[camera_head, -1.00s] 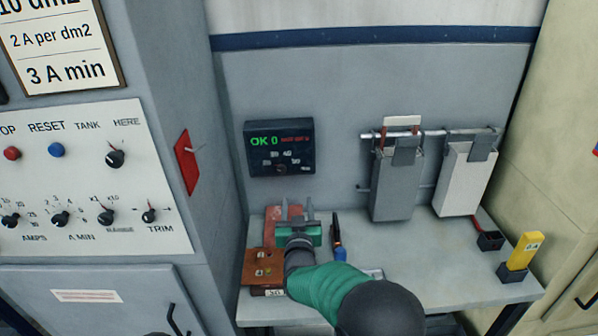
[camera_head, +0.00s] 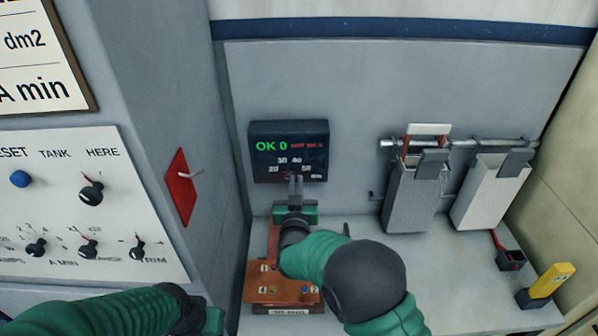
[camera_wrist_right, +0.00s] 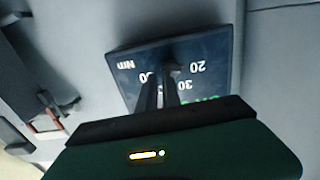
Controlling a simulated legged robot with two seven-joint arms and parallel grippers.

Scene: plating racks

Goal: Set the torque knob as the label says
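The torque driver box (camera_head: 262,162) is black and hangs on the grey back panel. It shows a green "OK 0", smaller red text and a scale of numbers around its knob; it also shows in the right wrist view (camera_wrist_right: 205,50). My right gripper (camera_head: 295,180) is at the knob, its fingers drawn close together with a narrow gap. They appear shut on the knob, which they mostly hide, so its pointer is unclear. A small white label (camera_head: 289,311) is on the front of the brown fixture, too small to read. My left gripper (camera_head: 213,320) is at the bottom edge, fingers out of sight.
The brown fixture (camera_head: 262,292) with numbered spots stands on the grey bench below the box. Two holsters, grey (camera_head: 412,200) and white (camera_head: 488,195), hang from a rail at the right. A yellow tool (camera_head: 553,280) stands at the bench's right. A knob panel (camera_head: 60,190) is left.

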